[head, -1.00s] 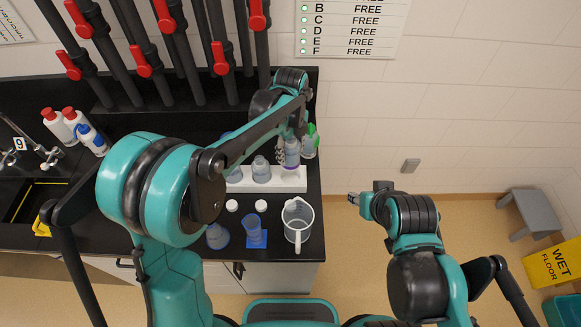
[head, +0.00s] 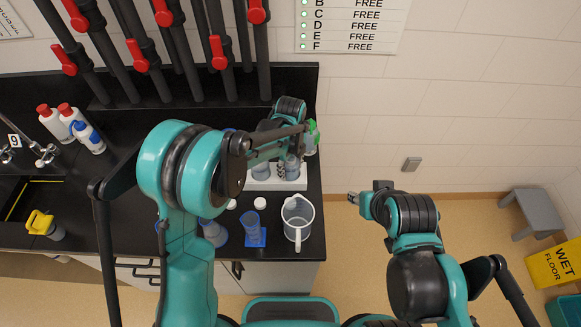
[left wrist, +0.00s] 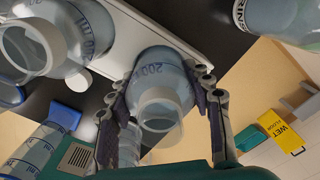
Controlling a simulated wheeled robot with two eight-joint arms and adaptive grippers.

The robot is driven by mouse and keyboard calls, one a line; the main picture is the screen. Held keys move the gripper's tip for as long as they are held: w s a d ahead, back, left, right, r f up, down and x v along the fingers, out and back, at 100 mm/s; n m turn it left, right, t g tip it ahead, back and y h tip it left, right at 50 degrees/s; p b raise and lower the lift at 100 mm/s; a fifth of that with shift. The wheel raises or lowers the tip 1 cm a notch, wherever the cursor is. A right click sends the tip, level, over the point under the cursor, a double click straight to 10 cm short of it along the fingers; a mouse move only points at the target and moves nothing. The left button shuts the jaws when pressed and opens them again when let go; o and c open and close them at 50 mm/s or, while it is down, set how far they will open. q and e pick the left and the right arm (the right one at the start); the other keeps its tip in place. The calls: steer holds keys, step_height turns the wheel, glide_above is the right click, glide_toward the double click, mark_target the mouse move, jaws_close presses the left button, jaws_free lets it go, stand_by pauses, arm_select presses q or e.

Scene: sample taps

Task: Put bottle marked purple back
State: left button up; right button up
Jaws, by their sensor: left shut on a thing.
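My left gripper (head: 281,170) is over the white rack (head: 290,185) at the right end of the bench, partly hidden by its own arm. In the left wrist view its fingers (left wrist: 165,110) are shut around a clear, open-necked bottle (left wrist: 160,72) with blue volume marks. This bottle also shows in the head view (head: 292,168), at the rack's right end. I cannot tell whether it rests fully in the rack, and no purple mark is clearly readable. Another bottle (head: 261,170) stands to its left in the rack. My right gripper (head: 353,197) hangs clear of the bench, its jaws too small to judge.
A green-topped bottle (head: 312,138) is close to the right of the held bottle. Black pipes with red taps (head: 221,52) rise behind.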

arm_select(q)
steer(key=shift+f, duration=0.2)
steer(key=o, duration=1.5)
steer(key=shift+r, duration=0.15)
